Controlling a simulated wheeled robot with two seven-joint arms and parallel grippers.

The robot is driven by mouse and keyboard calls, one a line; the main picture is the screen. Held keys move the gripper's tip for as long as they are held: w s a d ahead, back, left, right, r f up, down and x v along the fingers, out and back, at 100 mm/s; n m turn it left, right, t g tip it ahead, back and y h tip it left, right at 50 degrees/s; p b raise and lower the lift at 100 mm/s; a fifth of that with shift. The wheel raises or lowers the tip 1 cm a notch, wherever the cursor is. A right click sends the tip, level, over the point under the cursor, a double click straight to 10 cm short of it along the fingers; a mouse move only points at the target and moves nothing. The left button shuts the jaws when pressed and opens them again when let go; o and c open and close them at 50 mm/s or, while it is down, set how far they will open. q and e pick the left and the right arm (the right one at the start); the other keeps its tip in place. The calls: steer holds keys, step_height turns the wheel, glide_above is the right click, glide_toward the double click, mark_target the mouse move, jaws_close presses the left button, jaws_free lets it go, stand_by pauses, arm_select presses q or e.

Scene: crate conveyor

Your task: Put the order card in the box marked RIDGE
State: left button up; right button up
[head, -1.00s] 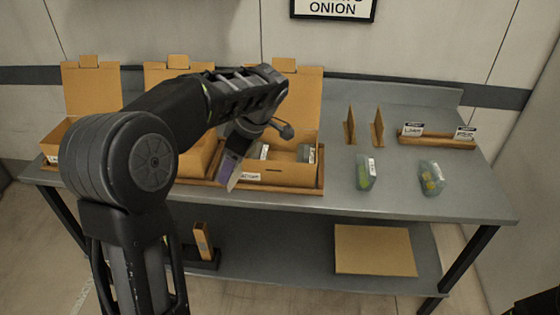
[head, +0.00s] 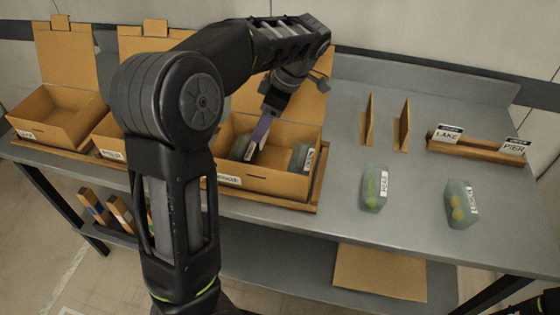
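My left gripper (head: 272,108) reaches over the third open cardboard box (head: 265,183) from the left. It is shut on a thin card with a purple face (head: 262,130), which looks like the order card. The card is tilted, its lower end inside the box opening. The box's front label is too small to read surely. The box left of it (head: 108,140) is partly hidden by my arm, and its label is also unclear. The leftmost box (head: 52,118) is open too. My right gripper's fingers are not in view; only a dark part shows at the lower right corner.
The third box holds labelled packs, one at its right end (head: 303,157). Two clear pouches (head: 374,188) (head: 461,204) lie on the grey table. Two upright brown dividers (head: 367,120) (head: 402,125) and a rack (head: 476,147) with LAKE and PIER cards stand behind.

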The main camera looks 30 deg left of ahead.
arm_select(q)
steer(key=shift+w+f, duration=0.1)
steer(key=shift+f, duration=0.35)
steer(key=shift+w, duration=0.2)
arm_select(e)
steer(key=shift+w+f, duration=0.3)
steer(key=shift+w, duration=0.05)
arm_select(q)
steer(key=shift+s+r, duration=0.1)
step_height(320, 180, down, 6)
steer(key=shift+f+p, duration=0.2)
steer(key=shift+p, duration=0.2)
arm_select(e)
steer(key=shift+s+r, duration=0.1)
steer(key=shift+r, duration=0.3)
